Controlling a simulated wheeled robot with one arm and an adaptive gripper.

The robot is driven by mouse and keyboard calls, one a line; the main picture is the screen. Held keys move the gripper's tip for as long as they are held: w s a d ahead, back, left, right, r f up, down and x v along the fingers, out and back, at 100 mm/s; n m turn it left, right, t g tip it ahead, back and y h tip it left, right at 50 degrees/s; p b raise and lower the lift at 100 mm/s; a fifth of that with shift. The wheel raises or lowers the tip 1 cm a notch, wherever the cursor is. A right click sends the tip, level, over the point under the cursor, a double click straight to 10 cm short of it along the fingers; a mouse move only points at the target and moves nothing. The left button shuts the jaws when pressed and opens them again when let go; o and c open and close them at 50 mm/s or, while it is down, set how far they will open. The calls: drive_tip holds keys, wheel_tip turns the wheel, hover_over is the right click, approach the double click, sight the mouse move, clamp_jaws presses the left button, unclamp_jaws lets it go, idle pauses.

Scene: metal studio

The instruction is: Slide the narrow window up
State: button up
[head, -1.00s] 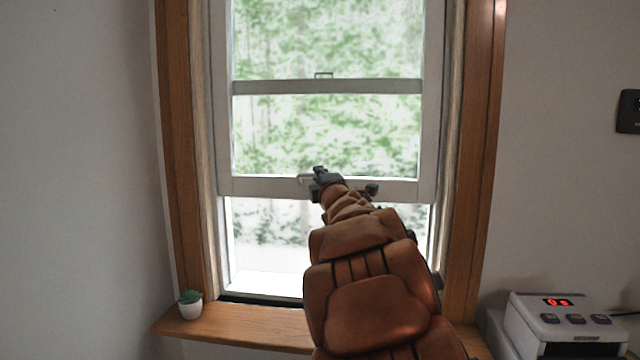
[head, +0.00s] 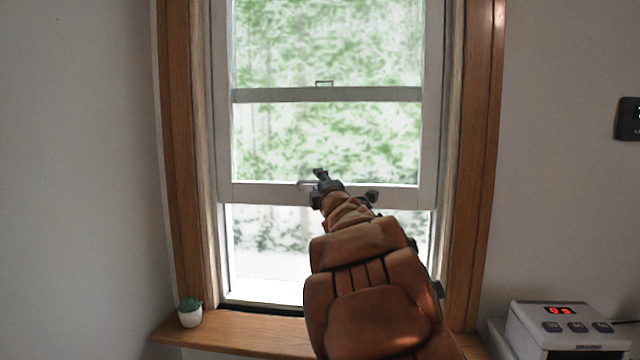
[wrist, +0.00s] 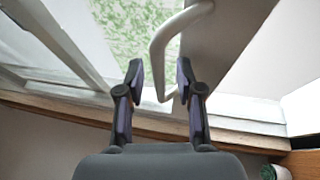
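The narrow window (head: 225,192) has a pale sash standing partly raised, with an open gap below its bottom rail. A light loop handle (head: 306,183) sits on that rail, just left of my gripper (head: 321,178). In the wrist view the handle (wrist: 157,48) is a bent white bar whose end reaches down between my gripper's two dark fingers (wrist: 159,78). The fingers are apart, with space visible on both sides of the bar. I cannot tell whether either finger touches it. My arm hides part of the bottom rail and the gap in the head view.
A wooden sill (head: 240,333) runs under the window, with a small potted plant (head: 190,313) at its left end. A white device with a red display (head: 565,325) stands at lower right. A dark panel (head: 628,118) hangs on the right wall.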

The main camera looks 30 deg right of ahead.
drive_tip(key=v, duration=1.2)
idle(0.4)
